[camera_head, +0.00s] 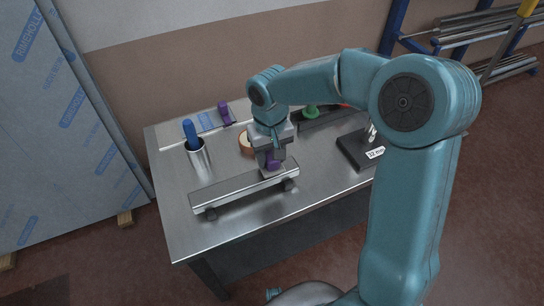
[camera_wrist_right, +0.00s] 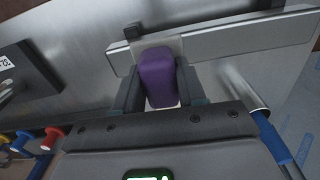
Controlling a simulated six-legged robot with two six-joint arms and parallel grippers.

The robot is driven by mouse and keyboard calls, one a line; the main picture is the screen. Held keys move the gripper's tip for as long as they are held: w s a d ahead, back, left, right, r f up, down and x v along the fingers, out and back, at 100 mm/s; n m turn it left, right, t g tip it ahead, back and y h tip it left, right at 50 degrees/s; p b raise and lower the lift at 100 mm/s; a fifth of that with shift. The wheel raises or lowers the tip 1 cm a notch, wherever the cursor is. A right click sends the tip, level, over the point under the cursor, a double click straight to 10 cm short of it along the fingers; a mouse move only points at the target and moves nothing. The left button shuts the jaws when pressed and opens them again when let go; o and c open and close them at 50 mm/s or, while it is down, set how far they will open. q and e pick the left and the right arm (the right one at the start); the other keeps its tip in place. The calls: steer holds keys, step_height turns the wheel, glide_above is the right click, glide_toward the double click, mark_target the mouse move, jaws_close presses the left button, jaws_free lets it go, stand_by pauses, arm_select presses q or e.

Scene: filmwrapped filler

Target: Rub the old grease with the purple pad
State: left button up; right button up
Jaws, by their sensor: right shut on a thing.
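My right gripper (camera_head: 271,160) is shut on the purple pad (camera_head: 274,166). The pad also shows upright between the fingers in the right wrist view (camera_wrist_right: 158,78). The gripper holds it at the right end of a long metal bar (camera_head: 235,187), which lies on dark feet across the front of the steel table. A pale flat patch (camera_wrist_right: 170,43) shows beside the pad at the bar in the wrist view. I cannot tell whether the pad touches the bar. I cannot make out the grease. My left gripper is not in view.
A metal cup (camera_head: 199,161) with a blue handle stands at the table's left. Behind are another purple-handled thing (camera_head: 224,112), a tape roll (camera_head: 244,145) and a green-handled thing (camera_head: 311,112). A black labelled block (camera_head: 355,151) stands right. The steel table (camera_head: 315,190) is clear front right.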

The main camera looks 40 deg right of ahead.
step_height(320, 180, up, 2)
steer(key=shift+d+r+p, duration=0.15)
steer(key=shift+r+p, duration=0.05)
steer(key=shift+p, duration=0.65)
steer(key=shift+r+p, duration=1.35)
steer(key=shift+r, duration=0.3)
